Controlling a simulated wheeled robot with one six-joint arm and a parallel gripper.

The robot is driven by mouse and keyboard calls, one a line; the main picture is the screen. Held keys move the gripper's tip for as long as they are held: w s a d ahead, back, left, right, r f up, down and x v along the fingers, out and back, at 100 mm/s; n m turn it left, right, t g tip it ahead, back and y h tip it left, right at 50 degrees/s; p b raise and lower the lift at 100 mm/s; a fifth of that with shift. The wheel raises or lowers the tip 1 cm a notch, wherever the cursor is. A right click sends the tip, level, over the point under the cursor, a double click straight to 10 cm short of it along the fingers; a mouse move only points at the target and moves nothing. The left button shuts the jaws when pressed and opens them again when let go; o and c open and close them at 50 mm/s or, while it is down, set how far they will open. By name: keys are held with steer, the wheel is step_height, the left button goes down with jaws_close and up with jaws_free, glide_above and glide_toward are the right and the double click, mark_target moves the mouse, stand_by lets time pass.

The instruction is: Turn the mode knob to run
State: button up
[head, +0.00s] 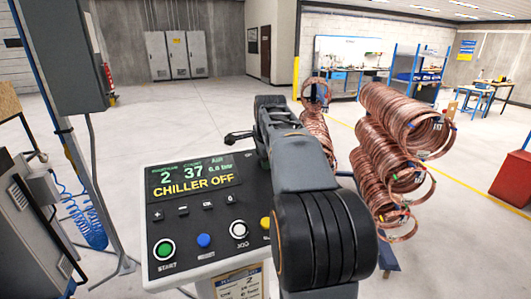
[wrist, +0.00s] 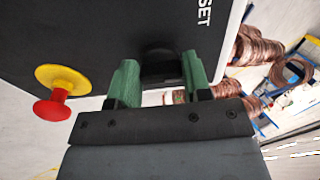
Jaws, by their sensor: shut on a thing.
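The mode knob (wrist: 160,64) is a dark round knob on the black panel face in the wrist view. My gripper (wrist: 158,80) has its green fingers on either side of it, closed on it. The knob's pointer and position marks cannot be made out. In the head view the control panel (head: 154,246) stands in front of me, and its screen (head: 193,177) reads "CHILLER OFF". My arm covers the panel's right part there, hiding the knob and fingertips.
A red stop button (wrist: 52,108) on a yellow collar (wrist: 62,80) sticks out near the fingers. Green (head: 163,249), blue (head: 204,241) and white (head: 239,229) buttons line the panel. Copper coils (head: 390,150) stand at right. Open floor (head: 200,110) lies beyond.

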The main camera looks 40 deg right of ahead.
steer(key=m+p, duration=0.1)
steer(key=m, duration=0.1)
steer(key=m+p, duration=0.1)
steer(key=m, duration=0.1)
steer(key=shift+w+d+r+m, duration=0.1)
steer(key=shift+r+m, duration=0.1)
steer(key=shift+m, duration=0.1)
steer(key=m+p, duration=0.1)
steer(key=m, duration=0.3)
steer(key=shift+w+f, duration=0.1)
steer(key=shift+d, duration=0.1)
stand_by(0.4)
steer(key=o, duration=0.9)
steer(key=v, duration=0.7)
steer(key=p+v, duration=0.1)
steer(key=v, duration=0.5)
steer(key=shift+d+r, duration=0.15)
steer(key=shift+r, duration=0.35)
